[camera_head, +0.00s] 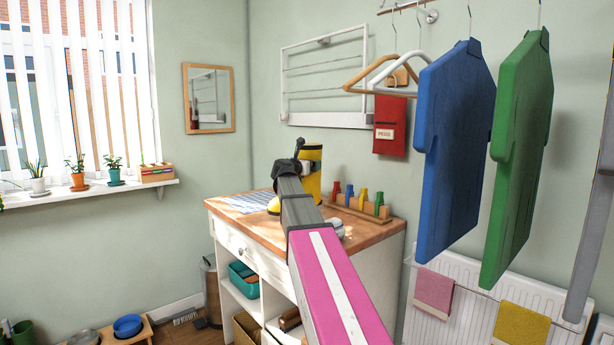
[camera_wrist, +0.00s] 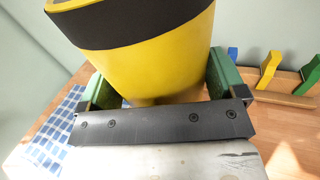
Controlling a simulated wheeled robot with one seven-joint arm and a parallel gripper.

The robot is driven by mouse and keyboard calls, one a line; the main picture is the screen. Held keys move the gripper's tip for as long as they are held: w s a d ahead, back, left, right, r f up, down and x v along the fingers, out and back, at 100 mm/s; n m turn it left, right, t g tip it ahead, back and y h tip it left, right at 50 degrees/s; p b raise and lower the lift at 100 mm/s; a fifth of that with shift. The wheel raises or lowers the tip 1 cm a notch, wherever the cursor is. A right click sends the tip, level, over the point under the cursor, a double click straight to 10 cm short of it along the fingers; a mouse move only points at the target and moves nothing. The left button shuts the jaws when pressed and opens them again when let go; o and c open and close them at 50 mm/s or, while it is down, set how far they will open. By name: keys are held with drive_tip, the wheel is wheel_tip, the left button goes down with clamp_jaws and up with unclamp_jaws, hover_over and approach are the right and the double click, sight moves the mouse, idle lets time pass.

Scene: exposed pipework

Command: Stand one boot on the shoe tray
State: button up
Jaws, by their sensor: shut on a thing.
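A yellow boot (camera_head: 311,172) with a black band at its top is above the wooden counter, upright or nearly so. My gripper (camera_wrist: 163,86) is shut on the boot (camera_wrist: 155,48), with a green pad on each side of its yellow shaft. The boot's lower part is hidden behind my gripper and arm. A yellow rounded part (camera_head: 273,206) shows left of my arm, low over the counter; I cannot tell whether it is this boot's toe or another boot. I cannot make out a shoe tray in either view.
The counter (camera_head: 377,232) carries a blue checked cloth (camera_head: 246,203) at left and a peg rack (camera_head: 357,208) at right. A folding rack (camera_head: 325,80) is on the wall behind. Blue (camera_head: 455,140) and green (camera_head: 520,150) garments hang at right. A low bench (camera_head: 137,336) stands at lower left.

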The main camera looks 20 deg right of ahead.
drive_tip(key=shift+f, duration=2.1)
drive_tip(key=o, duration=1.4)
